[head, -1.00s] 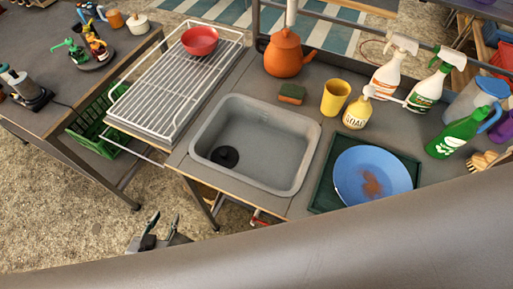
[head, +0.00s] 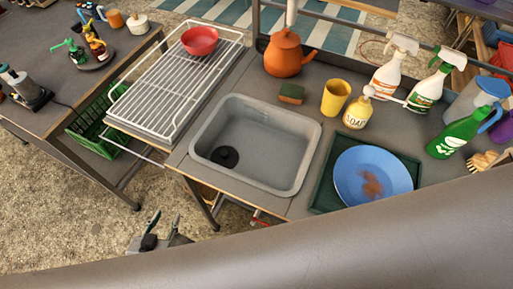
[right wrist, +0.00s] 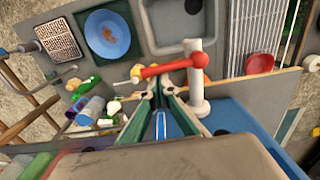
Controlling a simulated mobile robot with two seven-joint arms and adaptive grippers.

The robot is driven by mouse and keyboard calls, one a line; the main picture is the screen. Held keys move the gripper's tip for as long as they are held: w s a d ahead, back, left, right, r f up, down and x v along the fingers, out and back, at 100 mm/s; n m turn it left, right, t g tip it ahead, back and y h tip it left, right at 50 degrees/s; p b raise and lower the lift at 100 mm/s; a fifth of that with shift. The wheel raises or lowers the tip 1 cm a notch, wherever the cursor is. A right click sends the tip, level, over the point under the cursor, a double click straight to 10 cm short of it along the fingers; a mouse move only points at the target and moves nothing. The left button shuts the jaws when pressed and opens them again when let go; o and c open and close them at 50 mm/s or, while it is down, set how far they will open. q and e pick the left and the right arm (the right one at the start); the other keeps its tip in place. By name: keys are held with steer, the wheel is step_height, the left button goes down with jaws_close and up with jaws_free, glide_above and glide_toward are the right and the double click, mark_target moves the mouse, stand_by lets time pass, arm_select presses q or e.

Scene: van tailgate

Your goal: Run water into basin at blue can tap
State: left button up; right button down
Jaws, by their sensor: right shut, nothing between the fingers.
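The grey basin (head: 262,165) is set in the counter, with a dark round drain or plug (head: 225,156) at its bottom; no water shows in it. In the right wrist view, a white upright tap post (right wrist: 198,85) carries a red lever (right wrist: 170,67). A blue surface (right wrist: 245,120), seemingly the can, lies below it. My right gripper (right wrist: 160,84) is shut and empty, its tips close to the lever; I cannot tell whether they touch. My left gripper (head: 164,228) is open and empty, low in front of the counter. The head view shows only a white post (head: 292,12) behind the kettle.
A wire rack (head: 180,85) with a red bowl (head: 200,40) stands left of the basin. An orange kettle (head: 287,55), sponge (head: 291,94), yellow cup (head: 335,97) and soap bottle (head: 357,113) stand behind and right. A blue plate (head: 373,176) lies on a green tray.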

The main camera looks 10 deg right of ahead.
steer(key=s+a+r, duration=0.3)
steer(key=r, duration=0.1)
steer(key=shift+s+a+r+p, duration=0.25)
steer(key=shift+s+a+p, duration=0.1)
steer(key=shift+p, duration=0.1)
stand_by(1.3)
steer(key=a, duration=0.6)
steer(key=shift+s+a, duration=0.15)
steer(key=shift+s, duration=0.05)
steer(key=shift+f+b, duration=0.5)
steer(key=shift+f, duration=1.8)
stand_by(2.8)
